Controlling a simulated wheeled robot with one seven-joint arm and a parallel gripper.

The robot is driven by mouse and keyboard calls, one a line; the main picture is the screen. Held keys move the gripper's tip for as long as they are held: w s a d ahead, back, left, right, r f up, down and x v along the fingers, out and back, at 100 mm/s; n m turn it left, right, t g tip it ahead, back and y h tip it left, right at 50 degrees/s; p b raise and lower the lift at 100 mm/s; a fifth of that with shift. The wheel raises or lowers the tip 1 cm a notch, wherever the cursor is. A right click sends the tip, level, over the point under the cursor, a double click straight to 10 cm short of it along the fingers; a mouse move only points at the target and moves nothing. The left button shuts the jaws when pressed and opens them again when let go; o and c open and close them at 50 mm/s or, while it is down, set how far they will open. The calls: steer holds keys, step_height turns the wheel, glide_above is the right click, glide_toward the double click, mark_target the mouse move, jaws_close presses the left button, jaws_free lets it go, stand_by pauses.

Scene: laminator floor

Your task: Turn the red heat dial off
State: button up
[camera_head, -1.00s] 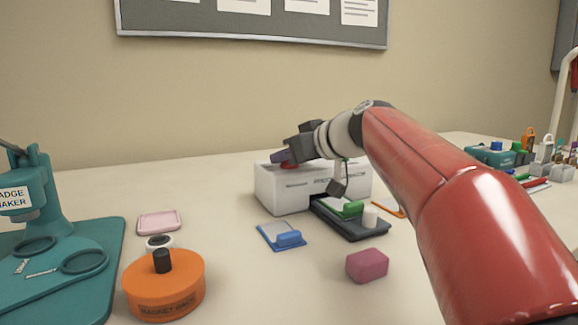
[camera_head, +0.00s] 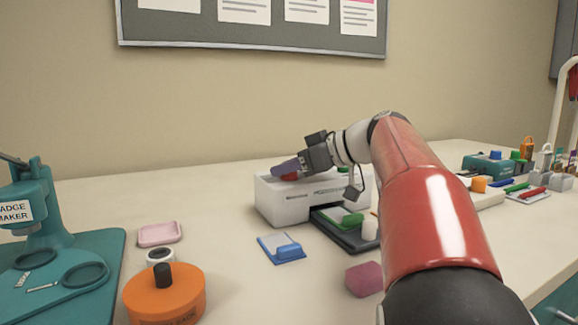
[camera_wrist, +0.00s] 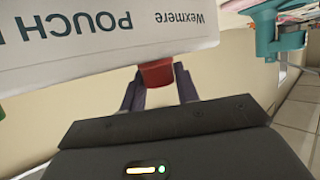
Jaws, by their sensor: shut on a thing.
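The white laminator (camera_head: 283,205) stands on the table near the middle of the head view. The red heat dial (camera_head: 291,176) is on its top, partly hidden by my gripper. In the wrist view the red dial (camera_wrist: 157,74) sits between my two purple fingers, beside the laminator's white face (camera_wrist: 100,50) with upside-down printing. My gripper (camera_head: 287,169) is shut on the dial. The dial's pointer or marking cannot be seen.
A teal badge maker (camera_head: 60,265) is at left.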

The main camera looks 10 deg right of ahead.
steer(key=shift+f, duration=0.15)
steer(key=o, duration=1)
steer(key=shift+d, duration=0.1)
steer(key=v, duration=0.7)
steer(key=shift+s+d+r, duration=0.2)
steer(key=shift+d+r, duration=0.05)
steer(key=shift+s, duration=0.1)
